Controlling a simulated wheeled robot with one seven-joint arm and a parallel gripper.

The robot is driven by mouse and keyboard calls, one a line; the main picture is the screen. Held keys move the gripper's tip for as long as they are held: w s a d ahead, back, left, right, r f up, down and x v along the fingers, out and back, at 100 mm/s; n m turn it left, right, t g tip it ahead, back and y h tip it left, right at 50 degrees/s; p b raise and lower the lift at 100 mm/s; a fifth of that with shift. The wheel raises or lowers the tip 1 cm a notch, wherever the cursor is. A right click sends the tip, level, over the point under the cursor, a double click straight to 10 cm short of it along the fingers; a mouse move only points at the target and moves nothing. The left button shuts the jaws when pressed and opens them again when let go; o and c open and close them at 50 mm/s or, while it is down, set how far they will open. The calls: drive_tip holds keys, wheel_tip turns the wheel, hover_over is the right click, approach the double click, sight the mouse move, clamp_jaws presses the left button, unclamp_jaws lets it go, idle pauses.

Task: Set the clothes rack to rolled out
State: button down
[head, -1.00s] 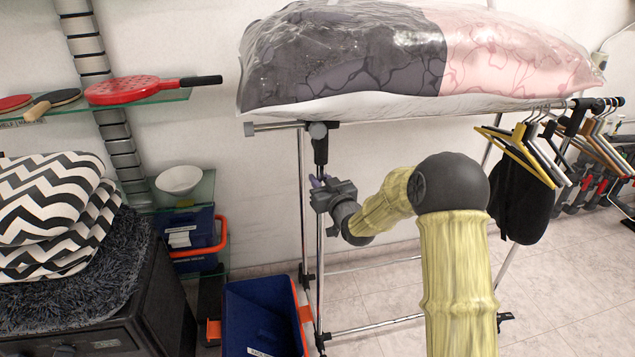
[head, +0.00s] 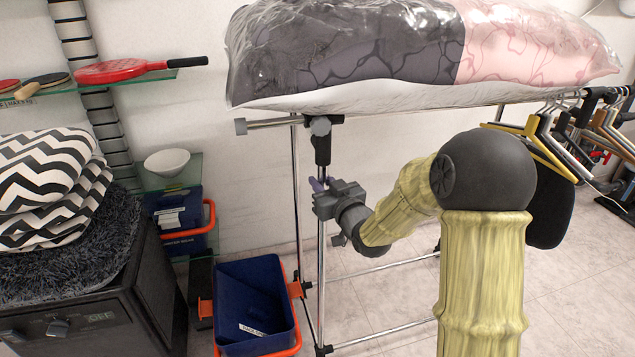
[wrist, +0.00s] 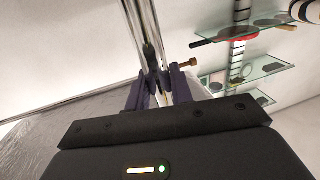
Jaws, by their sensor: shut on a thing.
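The clothes rack (head: 322,270) is a chrome tube frame that fills the middle and right of the head view. Its base bars rest on the tiled floor. Its top carries a large clear bag of bedding, and clothes hangers hang at its right end. My gripper (head: 322,185) is at the near left upright, just below the black joint under the top rail. In the wrist view my gripper (wrist: 155,88) has its purple fingers closed around the chrome post (wrist: 145,35). The exact contact is partly hidden by the fingers.
A blue bin (head: 252,300) with orange handles stands on the floor close to the rack's left leg. A dark cabinet (head: 90,290) with zigzag cushions (head: 50,195) is at the left. Glass shelves (head: 170,175) line the wall.

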drive_tip(key=shift+s+d, duration=0.2)
drive_tip(key=shift+s, duration=0.5)
drive_tip(key=c, duration=1.3)
unclamp_jaws()
drive_tip(key=shift+s, duration=0.1)
drive_tip(key=b+v, duration=0.9)
drive_tip(key=v, duration=0.8)
drive_tip(key=shift+s+d, duration=0.1)
